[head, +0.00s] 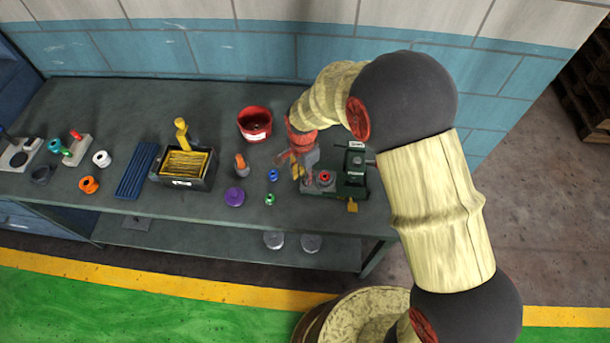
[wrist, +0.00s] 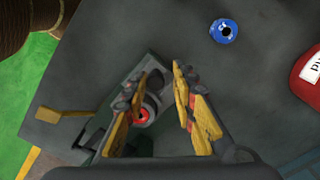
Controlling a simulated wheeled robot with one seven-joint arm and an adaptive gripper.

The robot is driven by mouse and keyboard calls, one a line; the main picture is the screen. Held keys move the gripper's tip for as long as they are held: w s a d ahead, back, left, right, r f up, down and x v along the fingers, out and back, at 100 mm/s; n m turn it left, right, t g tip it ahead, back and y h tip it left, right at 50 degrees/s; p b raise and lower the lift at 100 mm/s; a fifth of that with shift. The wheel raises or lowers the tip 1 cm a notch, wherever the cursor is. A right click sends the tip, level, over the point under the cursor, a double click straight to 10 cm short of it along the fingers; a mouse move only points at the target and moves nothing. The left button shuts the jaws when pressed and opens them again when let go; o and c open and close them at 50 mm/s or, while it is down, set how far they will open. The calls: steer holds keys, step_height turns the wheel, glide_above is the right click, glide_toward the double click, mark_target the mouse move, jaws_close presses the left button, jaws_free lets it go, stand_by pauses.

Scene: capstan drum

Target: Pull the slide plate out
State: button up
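A dark green machine (head: 354,172) stands at the right end of the bench; it also shows in the wrist view (wrist: 110,110). A red-ringed round part (head: 325,177) sits on its left side, and in the wrist view this part (wrist: 141,117) is partly behind a finger. A yellow tab (head: 352,206) sticks out at the machine's front; the wrist view shows it too (wrist: 62,114). I cannot tell which part is the slide plate. My gripper (wrist: 165,76) is open and empty, with its yellow fingers apart. In the head view it (head: 296,168) is at the machine's left end.
A blue ring (head: 273,175) and a green ring (head: 269,199) lie left of my gripper. A red pot (head: 255,124) stands behind them. A purple disc (head: 234,197), an orange-topped piece (head: 241,163) and a black box (head: 184,168) are farther left.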

steer(key=shift+o, duration=1.1)
steer(key=shift+d, duration=0.1)
step_height(320, 180, up, 12)
steer(key=s+d+r+n+t+b, duration=0.2)
steer(key=s+d+r+n, duration=0.2)
steer(key=s+d+r, duration=0.3)
steer(key=s+d+r+n+t+b, duration=0.3)
steer(key=s+d+r+n, duration=0.2)
steer(key=s+d, duration=0.9)
steer(key=shift+s+d+r+t, duration=0.3)
steer(key=shift+d+r, duration=0.7)
steer(key=shift+r, duration=0.75)
